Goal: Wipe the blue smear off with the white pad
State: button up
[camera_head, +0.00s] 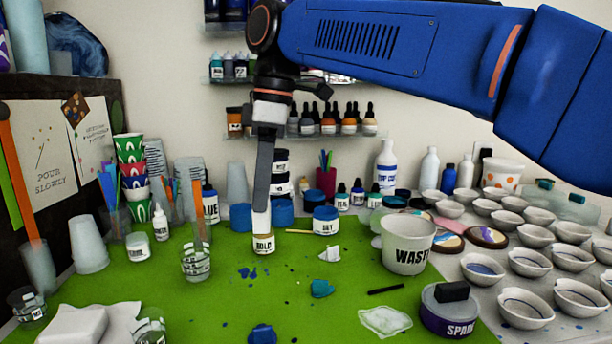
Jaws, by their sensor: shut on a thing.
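My gripper (262,206) points down above the green mat (215,310), seen edge-on. It is shut on a small white block that looks like the white pad (262,218). The pad is in line with the top of a small jar labelled GOLD (264,244); I cannot tell whether they touch. A patch of dark blue spots, likely the blue smear (248,273), lies on the mat below and slightly left of that jar. A larger blue patch (262,334) lies at the front edge; I cannot tell whether it is a smear or a cloth.
A WASTE cup (408,245) and a round purple-labelled tub (450,312) stand at the right, with many small bowls (525,308) beyond. A clear cup (196,262) stands left of the spots. The left-middle mat is mostly clear.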

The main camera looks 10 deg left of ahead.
jog(key=shift+w+d+f, duration=0.1)
jog(key=shift+w+f, duration=0.05)
jog(key=shift+f, duration=2.55)
